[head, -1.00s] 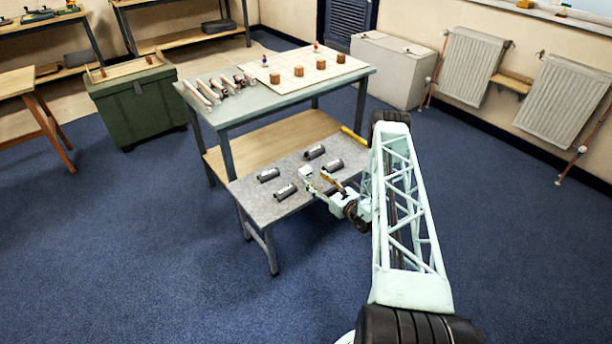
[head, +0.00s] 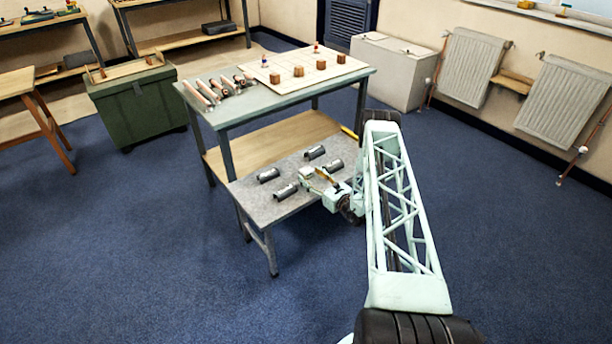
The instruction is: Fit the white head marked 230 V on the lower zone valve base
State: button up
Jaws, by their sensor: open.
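A small white block (head: 305,172), probably the white head, sits on the low grey bench (head: 255,207) among dark cylinders. Its 230 V mark is too small to read. My gripper (head: 312,180) is open over the bench, just right of and in front of the white block, with its fingers toward it. I cannot tell whether they touch or straddle it. Copper pipes with dark fittings (head: 222,86) lie on the left half of the higher table. The lower zone valve base cannot be made out in this view.
Several dark cylinders with pale labels (head: 268,175) lie around the white block, one (head: 286,191) close to my gripper. The higher table (head: 228,118) stands behind the bench, with a pale board (head: 340,68) carrying wooden cubes. A green chest (head: 140,108) stands left. Blue floor is open around.

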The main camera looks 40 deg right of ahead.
aim_at(306, 170)
jog(key=shift+w+b, duration=0.4)
jog(key=shift+w, duration=1.45)
jog(key=shift+c, duration=0.4)
jog(key=c, duration=1.1)
jog(key=shift+r, duration=0.15)
jog(key=shift+d+r+p, duration=0.1)
jog(key=shift+r+p, duration=0.2)
jog(key=shift+r, duration=0.45)
notch_tip(306, 170, up, 2)
jog(key=shift+p, duration=0.35)
jog(key=s+a+r+p, duration=0.1)
jog(key=s+a+p, duration=0.2)
jog(key=s, duration=1.2)
jog(key=shift+s+r, duration=0.15)
jog(key=shift+s, duration=0.2)
jog(key=shift+a, duration=0.1)
